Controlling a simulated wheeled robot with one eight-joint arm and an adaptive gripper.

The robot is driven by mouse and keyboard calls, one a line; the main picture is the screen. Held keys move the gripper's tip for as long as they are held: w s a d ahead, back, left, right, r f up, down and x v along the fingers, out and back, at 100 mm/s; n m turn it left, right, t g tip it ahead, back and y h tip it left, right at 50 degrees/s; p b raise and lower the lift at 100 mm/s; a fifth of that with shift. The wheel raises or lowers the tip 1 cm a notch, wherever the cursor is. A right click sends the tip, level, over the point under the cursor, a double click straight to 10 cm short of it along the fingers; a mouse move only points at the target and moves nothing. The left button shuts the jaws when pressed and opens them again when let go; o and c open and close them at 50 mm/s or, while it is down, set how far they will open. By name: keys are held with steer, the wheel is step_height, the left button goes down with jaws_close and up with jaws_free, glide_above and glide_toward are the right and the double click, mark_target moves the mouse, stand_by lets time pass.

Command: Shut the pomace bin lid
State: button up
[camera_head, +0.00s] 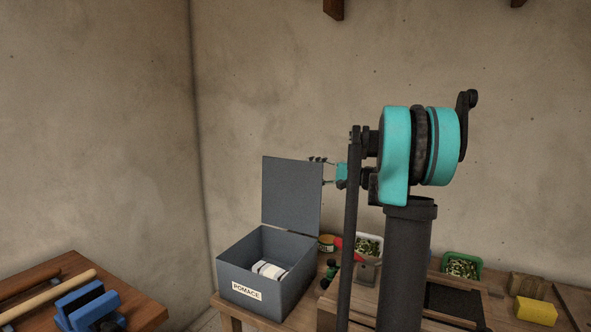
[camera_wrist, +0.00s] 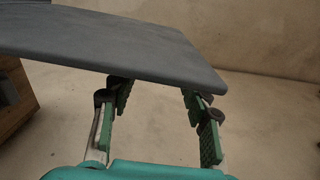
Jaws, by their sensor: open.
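The grey pomace bin (camera_head: 294,289), labelled POMACE, stands on the wooden bench with its lid (camera_head: 291,193) raised upright at the back. White folded material (camera_head: 270,270) lies inside the bin. My gripper (camera_head: 318,160) is at the upper right edge of the lid, and part of it is hidden behind the lid. In the wrist view the lid (camera_wrist: 110,42) spans the top, and my open gripper (camera_wrist: 157,92) has its green-padded fingers apart, with the tips at the lid's edge. I cannot tell whether they touch it.
Right of the bin are a small can (camera_head: 326,243), a white tray (camera_head: 375,240), a green tray (camera_head: 467,257) of olive-like bits and a yellow sponge (camera_head: 536,311). A second table (camera_head: 150,315) at left holds a blue clamp-like tool (camera_head: 88,306).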

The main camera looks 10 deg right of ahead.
mark_target(295, 168)
steer(key=x, duration=0.6)
steer(key=shift+w+a, duration=0.1)
steer(key=shift+a, duration=0.1)
jaws_close()
